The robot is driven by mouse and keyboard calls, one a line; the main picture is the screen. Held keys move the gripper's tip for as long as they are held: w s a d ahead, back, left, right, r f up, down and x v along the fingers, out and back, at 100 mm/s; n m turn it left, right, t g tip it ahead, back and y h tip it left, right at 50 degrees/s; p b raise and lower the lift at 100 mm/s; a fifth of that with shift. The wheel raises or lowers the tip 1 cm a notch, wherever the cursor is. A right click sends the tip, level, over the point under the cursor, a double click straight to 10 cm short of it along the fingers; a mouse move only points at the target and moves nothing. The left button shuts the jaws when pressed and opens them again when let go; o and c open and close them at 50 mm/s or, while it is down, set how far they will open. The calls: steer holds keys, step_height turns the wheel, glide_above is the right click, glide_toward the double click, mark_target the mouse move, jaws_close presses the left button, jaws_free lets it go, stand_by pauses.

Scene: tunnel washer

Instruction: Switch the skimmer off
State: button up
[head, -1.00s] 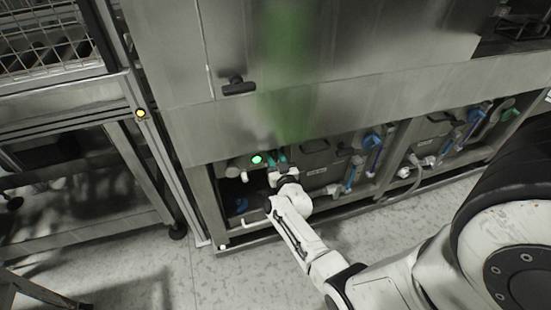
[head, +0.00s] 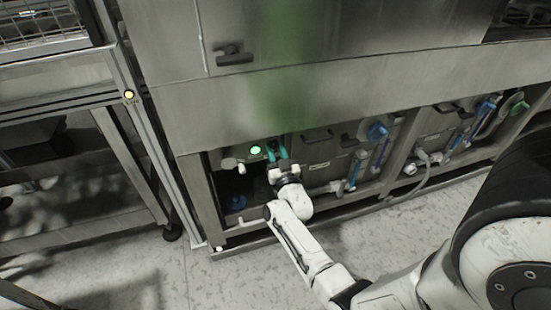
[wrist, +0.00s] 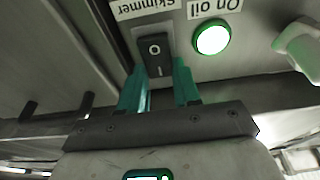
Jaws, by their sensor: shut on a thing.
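In the head view my gripper (head: 277,156) is at the low panel, just right of the green light, and hides the switch.
A light-coloured knob (wrist: 298,45) sits beyond the light. In the head view, a blue knob (head: 377,131) and hoses are right of my gripper. A dark open bay (head: 237,184) lies below the panel. A metal frame post (head: 140,120) stands at the left.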

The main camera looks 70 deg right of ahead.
steer(key=shift+f+t+h+b, duration=0.4)
steer(key=shift+f+h+b, duration=0.15)
steer(key=shift+b, duration=1.7)
steer(key=shift+r+t+h+b, duration=0.2)
steer(key=shift+t+h+b, duration=0.1)
steer(key=shift+b, duration=0.7)
steer(key=o, duration=1.1)
steer(key=shift+c, duration=0.2)
steer(key=shift+s+a, duration=0.1)
steer(key=p+v, duration=0.2)
steer(key=v, duration=0.8)
steer(key=shift+s+a, duration=0.25)
